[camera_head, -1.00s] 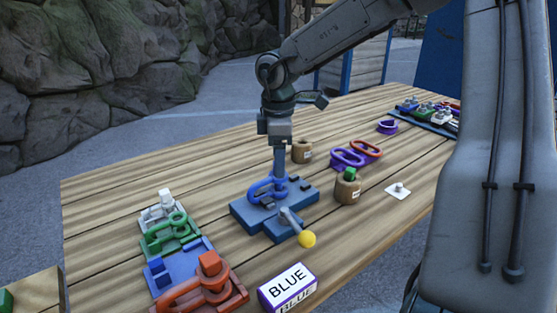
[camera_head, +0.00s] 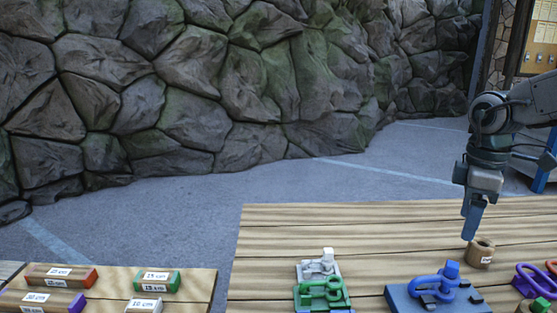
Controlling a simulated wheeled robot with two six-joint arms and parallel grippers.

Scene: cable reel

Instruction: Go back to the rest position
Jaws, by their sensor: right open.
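My right gripper (camera_head: 471,228) hangs fingers down at the right of the head view, above the wooden table (camera_head: 270,245). It is open, and I see nothing held in it. Its tips appear just left of a small wooden pot (camera_head: 480,252) and above the blue fixture (camera_head: 398,298), which bears a blue ring-shaped piece (camera_head: 428,284). The gap between tips and table is hard to judge. My left gripper is not in view.
A white fixture (camera_head: 318,267) and a green one (camera_head: 322,293) stand at the table's front. Purple rings (camera_head: 533,281) lie at right. A second table at left bears labelled blocks (camera_head: 60,275). A rock wall (camera_head: 240,90) stands behind open floor.

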